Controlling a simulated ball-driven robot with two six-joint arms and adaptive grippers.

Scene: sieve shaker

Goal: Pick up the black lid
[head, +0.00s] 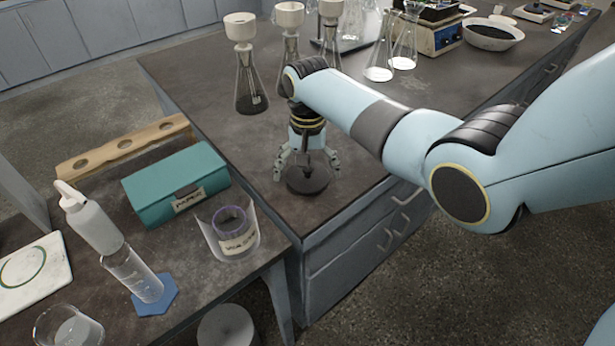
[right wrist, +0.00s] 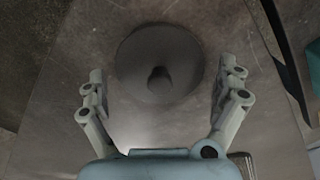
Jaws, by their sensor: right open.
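The black lid (head: 308,182) is a dark round disc with a small knob, lying on the dark bench top near its front corner. In the right wrist view the lid (right wrist: 160,62) sits ahead of the fingers, with its knob roughly centred between them. My right gripper (head: 307,172) points down over the lid with its fingers spread on either side. In the right wrist view the right gripper (right wrist: 162,88) is open and nothing is between its fingers. Whether the fingertips touch the lid cannot be told. My left gripper is not in view.
A teal box (head: 177,183), a clear holder with a purple-rimmed roll (head: 235,232) and a white bottle (head: 90,218) stand on the lower table at left. Flasks with funnels (head: 250,75) stand behind my right gripper. The bench top left of the lid is clear.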

